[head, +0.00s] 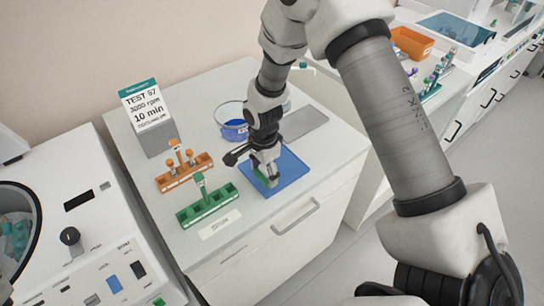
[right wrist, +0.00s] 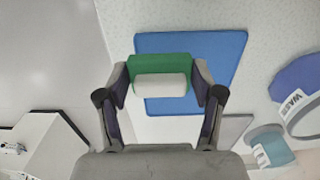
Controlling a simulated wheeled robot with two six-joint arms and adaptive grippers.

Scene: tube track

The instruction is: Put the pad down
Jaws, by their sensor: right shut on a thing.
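My right gripper (head: 266,170) reaches down over the blue mat (head: 293,175) on the white cabinet top. It is shut on a green-and-white pad (right wrist: 160,63), gripped by its two ends in the right wrist view. The pad's green side (head: 260,177) shows a little beside the fingers in the head view. The pad is over the blue mat (right wrist: 215,45); I cannot tell whether it touches it. My left gripper is not in view.
A green rack (head: 208,207) with a tube and an orange rack (head: 184,178) stand left of the mat. Behind are a sign (head: 146,107), a clear bowl with blue inside (head: 233,128) and a grey plate (head: 305,122). A centrifuge (head: 90,235) is at left.

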